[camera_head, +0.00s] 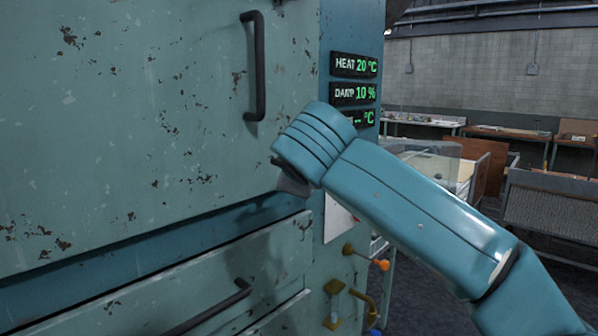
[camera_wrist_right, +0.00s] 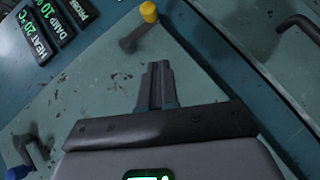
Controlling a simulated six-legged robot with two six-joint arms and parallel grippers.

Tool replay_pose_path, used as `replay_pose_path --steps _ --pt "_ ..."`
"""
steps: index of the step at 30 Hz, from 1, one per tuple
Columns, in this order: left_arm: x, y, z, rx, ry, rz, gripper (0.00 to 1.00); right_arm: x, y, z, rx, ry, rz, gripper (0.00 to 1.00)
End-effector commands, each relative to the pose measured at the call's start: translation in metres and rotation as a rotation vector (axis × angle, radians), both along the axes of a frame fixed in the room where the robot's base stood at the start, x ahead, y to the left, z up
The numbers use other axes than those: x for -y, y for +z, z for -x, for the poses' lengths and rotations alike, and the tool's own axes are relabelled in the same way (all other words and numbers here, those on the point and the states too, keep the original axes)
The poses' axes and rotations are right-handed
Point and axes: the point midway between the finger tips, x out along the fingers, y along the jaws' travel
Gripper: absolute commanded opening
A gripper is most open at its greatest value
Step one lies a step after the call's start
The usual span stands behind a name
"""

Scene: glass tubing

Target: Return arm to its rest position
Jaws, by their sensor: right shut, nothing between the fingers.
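My right arm (camera_head: 420,205) comes in from the lower right in the head view and reaches up across the front of a teal cabinet (camera_head: 150,120). Its gripper is mostly hidden behind the wrist there; only a dark piece shows below it. In the right wrist view my right gripper (camera_wrist_right: 158,68) is shut, with its two grey fingers together and nothing between them. The fingers point at the cabinet front, below a lever with a yellow knob (camera_wrist_right: 149,12). I cannot tell the gap to the surface. My left gripper is in neither view.
A black upright handle (camera_head: 254,66) is on the cabinet's upper door, and a drawer handle (camera_head: 210,308) is below. Green displays (camera_head: 354,93) read HEAT 20 °C and DAMP 10 %. An orange knob (camera_head: 382,264) sticks out below my arm. Benches (camera_head: 425,122) stand at the back right.

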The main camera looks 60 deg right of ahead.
Motion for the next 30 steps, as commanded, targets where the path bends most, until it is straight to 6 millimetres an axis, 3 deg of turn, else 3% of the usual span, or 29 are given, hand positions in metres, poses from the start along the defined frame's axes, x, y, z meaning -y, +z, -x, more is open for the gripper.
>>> replay_pose_path --steps 30 --pt "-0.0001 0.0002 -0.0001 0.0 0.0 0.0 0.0 -0.0123 0.0029 0.0061 0.0 0.0 0.0 0.0"
